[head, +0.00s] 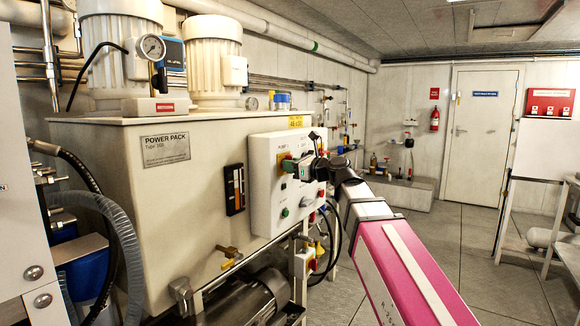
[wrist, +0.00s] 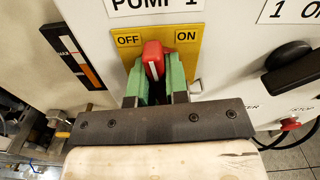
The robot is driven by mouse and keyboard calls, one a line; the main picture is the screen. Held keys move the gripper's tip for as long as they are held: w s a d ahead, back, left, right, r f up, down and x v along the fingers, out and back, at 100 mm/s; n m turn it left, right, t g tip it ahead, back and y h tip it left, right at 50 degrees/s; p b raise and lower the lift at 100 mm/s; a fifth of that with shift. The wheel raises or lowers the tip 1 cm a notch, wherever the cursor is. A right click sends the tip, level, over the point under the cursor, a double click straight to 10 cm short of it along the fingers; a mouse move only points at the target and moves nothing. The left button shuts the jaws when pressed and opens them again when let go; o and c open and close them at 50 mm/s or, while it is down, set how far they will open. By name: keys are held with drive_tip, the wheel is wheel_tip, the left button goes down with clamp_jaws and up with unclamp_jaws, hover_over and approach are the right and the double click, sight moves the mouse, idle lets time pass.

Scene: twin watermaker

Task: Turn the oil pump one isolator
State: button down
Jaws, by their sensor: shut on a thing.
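The oil pump one isolator is a red rotary handle (wrist: 152,54) on a yellow plate (wrist: 187,62) marked OFF at left and ON at right, under a label reading PUMP 1 (wrist: 155,5). The yellow plate also shows in the head view (head: 281,168), on the white control box. My gripper (wrist: 153,82), with green fingers, is shut on the red handle, one finger on each side. The handle's top end sits between OFF and ON, roughly upright in the wrist view. Its lower part is hidden between the fingers. In the head view my gripper (head: 297,167) covers part of the plate.
The white control box (head: 263,206) is mounted on the power pack tank (head: 120,215). Right of the handle are a black knob (wrist: 288,56) and a red stop button (wrist: 290,124). A gauge (wrist: 80,62) is at left. Open floor (head: 430,245) lies to the right.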

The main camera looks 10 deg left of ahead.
drive_tip(key=shift+m, duration=0.6)
drive_tip(key=c, duration=1.1)
unclamp_jaws()
drive_tip(key=v, duration=1)
drive_tip(key=shift+s+d+f, duration=0.1)
drive_tip(key=shift+s+d, duration=0.1)
drive_tip(key=shift+d, duration=0.15)
